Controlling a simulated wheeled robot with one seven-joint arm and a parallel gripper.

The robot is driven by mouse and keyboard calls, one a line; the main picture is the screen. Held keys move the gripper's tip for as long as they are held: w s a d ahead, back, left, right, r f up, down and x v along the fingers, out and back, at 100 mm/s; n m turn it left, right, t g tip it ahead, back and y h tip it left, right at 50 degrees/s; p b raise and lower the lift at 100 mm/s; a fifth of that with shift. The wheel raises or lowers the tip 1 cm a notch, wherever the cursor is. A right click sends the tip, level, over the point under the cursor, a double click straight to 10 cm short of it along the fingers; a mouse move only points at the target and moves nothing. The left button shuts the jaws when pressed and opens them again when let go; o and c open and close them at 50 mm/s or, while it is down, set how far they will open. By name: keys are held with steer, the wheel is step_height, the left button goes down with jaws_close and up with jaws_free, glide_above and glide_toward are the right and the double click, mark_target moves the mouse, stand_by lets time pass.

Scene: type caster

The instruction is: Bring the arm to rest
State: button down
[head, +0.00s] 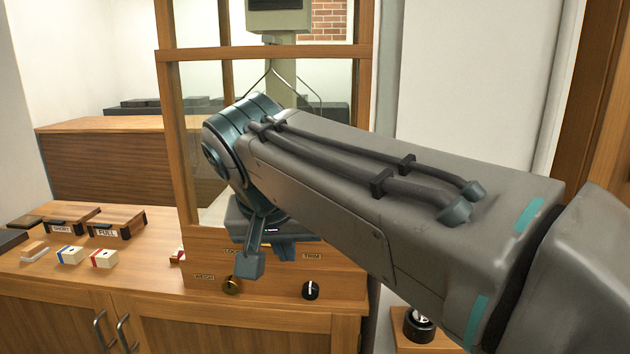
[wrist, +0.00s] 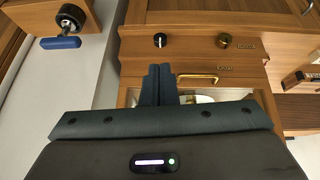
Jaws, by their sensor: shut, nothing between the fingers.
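My gripper (wrist: 158,84) shows in the wrist view with its two dark fingers together and nothing between them. In the head view my arm stretches from the lower right to the cabinet.
A brass knob (head: 231,286) and a black knob (head: 311,290) sit on the cabinet front. To the left are trays marked SHORT (head: 62,224) and FULL (head: 112,226), with a blue-striped block (head: 70,256) and a red-striped block (head: 103,259). A wooden-framed window (head: 185,130) stands close behind my arm.

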steer(key=s+d+f+g+p, duration=0.1)
steer(key=s+d+f+p, duration=0.2)
steer(key=s+d+f, duration=0.2)
steer(key=s+d+f+g+y+p, duration=0.1)
steer(key=s+d+f, duration=0.4)
steer(key=d+f, duration=0.5)
steer(key=d+g+p, duration=0.1)
steer(key=d+p, duration=0.1)
steer(key=d, duration=0.2)
steer(key=shift+d+f, duration=0.15)
